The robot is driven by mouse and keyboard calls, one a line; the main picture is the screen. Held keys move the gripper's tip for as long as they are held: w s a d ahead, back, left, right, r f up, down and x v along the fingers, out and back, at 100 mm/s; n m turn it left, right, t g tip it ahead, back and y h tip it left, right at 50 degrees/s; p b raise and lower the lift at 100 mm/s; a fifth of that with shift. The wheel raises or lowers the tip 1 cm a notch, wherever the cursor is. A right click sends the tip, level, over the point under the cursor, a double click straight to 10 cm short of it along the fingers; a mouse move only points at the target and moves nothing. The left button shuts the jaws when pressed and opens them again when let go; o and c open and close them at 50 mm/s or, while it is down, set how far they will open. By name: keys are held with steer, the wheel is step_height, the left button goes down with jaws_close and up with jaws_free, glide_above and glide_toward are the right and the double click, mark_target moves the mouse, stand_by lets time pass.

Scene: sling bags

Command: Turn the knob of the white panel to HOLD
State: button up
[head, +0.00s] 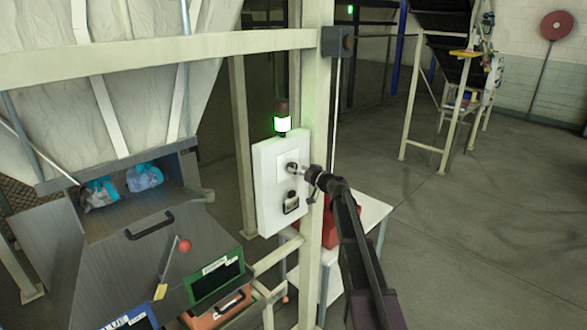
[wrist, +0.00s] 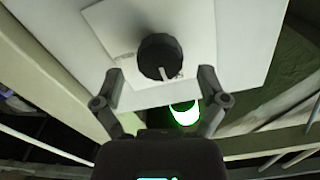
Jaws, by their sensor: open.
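The white panel (head: 268,190) is mounted on a beige post, and it also fills the upper part of the wrist view (wrist: 195,20). Its black knob (wrist: 158,57) has a pale pointer mark at its lower right in that view. In the head view the knob (head: 292,166) is small, close to my gripper. My gripper (head: 305,170) is at the panel from the right; in the wrist view its open fingers (wrist: 160,82) stand either side of the knob, apart from it. The lettering around the knob is too faint to read, so I cannot tell where HOLD is.
A lit green lamp (head: 282,124) sits on top of the panel. A second black fitting (head: 291,203) is below the knob. A beige post (head: 318,100) stands beside the panel, and a white table (head: 371,214) with a red object is behind my arm. Open floor lies right.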

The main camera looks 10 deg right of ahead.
steer(key=shift+x, duration=1.15)
steer(key=c, duration=1.1)
